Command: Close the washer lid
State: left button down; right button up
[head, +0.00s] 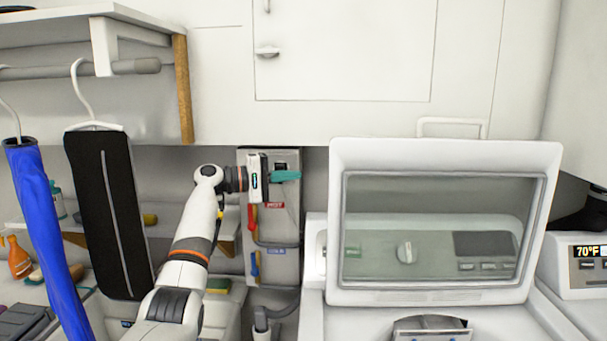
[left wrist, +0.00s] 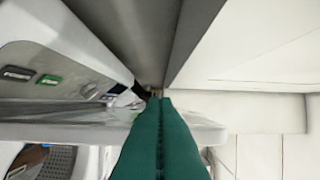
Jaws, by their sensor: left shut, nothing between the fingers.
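The washer lid (head: 440,297) stands open and upright on the washer (head: 312,318) at the right of the head view. It has a white frame around a glass window, through which a control panel with a knob shows. My left gripper (head: 298,175) has teal fingers, shut and empty. It is just left of the lid's upper left side, apart from it in the picture; depth is hard to judge. In the left wrist view the shut fingers (left wrist: 160,101) point ahead, and a white edge, apparently the lid's (left wrist: 205,132), passes behind them. My right gripper is not seen.
A wall box with red and blue valve handles (head: 284,225) is behind my left gripper. White cabinets (head: 345,50) hang above. Hanging garments (head: 103,200) and a shelf are at left. Another machine with a lit display (head: 588,252) stands at right.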

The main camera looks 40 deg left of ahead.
pick_arm(q)
jog(key=w+d+p, duration=0.3)
jog(key=d+p, duration=0.1)
jog(key=d, duration=0.3)
jog(key=shift+w+d+p, duration=0.15)
jog(key=shift+d+p, duration=0.05)
jog(key=shift+p, duration=0.1)
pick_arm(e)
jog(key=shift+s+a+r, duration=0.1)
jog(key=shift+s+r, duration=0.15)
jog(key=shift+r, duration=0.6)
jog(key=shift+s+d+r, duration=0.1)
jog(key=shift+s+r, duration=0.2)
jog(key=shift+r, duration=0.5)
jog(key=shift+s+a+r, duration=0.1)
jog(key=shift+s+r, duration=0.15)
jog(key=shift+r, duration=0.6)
